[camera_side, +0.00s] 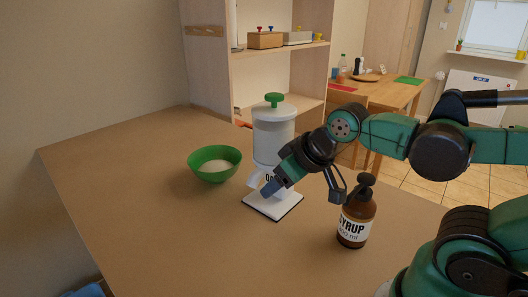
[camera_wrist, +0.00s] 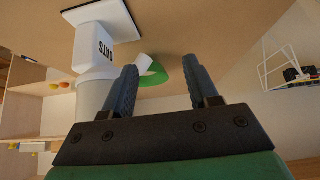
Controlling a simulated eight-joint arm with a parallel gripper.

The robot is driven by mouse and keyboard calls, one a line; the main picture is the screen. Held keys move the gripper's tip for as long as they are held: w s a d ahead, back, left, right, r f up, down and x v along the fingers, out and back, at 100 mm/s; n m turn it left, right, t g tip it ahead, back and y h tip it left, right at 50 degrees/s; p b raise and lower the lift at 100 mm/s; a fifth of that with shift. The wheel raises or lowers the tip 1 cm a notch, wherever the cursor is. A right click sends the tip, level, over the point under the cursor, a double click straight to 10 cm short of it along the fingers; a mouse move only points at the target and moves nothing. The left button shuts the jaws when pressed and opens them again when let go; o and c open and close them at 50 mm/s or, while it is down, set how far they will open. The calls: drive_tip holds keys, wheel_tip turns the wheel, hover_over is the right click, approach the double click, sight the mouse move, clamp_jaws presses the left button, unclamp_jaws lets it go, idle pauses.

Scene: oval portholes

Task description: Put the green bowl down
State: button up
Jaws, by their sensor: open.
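The green bowl (camera_side: 215,172) stands upright on the brown table in the side view, left of the dispenser, with pale contents inside. My gripper (camera_side: 270,187) is open in front of the dispenser, to the right of the bowl and apart from it. In the wrist view, both fingers of my gripper (camera_wrist: 161,66) are spread with nothing between them. Part of the bowl (camera_wrist: 154,79) shows beyond them there, partly hidden by a finger and the white spout.
The white oats dispenser (camera_side: 273,135) with a green knob stands on a white base plate (camera_side: 272,206) close to my gripper. A brown syrup pump bottle (camera_side: 356,220) stands to the right. The table's left and front parts (camera_side: 150,225) are clear. A shelf unit rises behind.

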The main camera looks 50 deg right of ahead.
drive_tip(key=w+d+r+t+h, duration=0.1)
drive_tip(key=w+t, duration=0.1)
drive_tip(key=w, duration=0.5)
drive_tip(key=n+t+h, duration=0.2)
drive_tip(key=n+t, duration=0.2)
approach(197, 171)
wheel_tip(197, 171, up, 4)
drive_tip(key=w+d, duration=0.1)
drive_tip(key=w, duration=0.1)
drive_tip(key=shift+t, duration=0.3)
drive_tip(key=w+f, duration=0.1)
drive_tip(key=f, duration=0.2)
drive_tip(key=w+f, duration=0.1)
drive_tip(key=f, duration=0.1)
drive_tip(key=shift+w+f, duration=0.2)
drive_tip(key=shift+w, duration=0.15)
drive_tip(key=shift+w+d+f, duration=0.15)
drive_tip(key=shift+w+f, duration=0.05)
drive_tip(key=shift+f, duration=0.4)
drive_tip(key=shift+x, duration=2.65)
clamp_jaws()
drive_tip(key=shift+r+n, duration=0.1)
drive_tip(key=shift+n, duration=0.2)
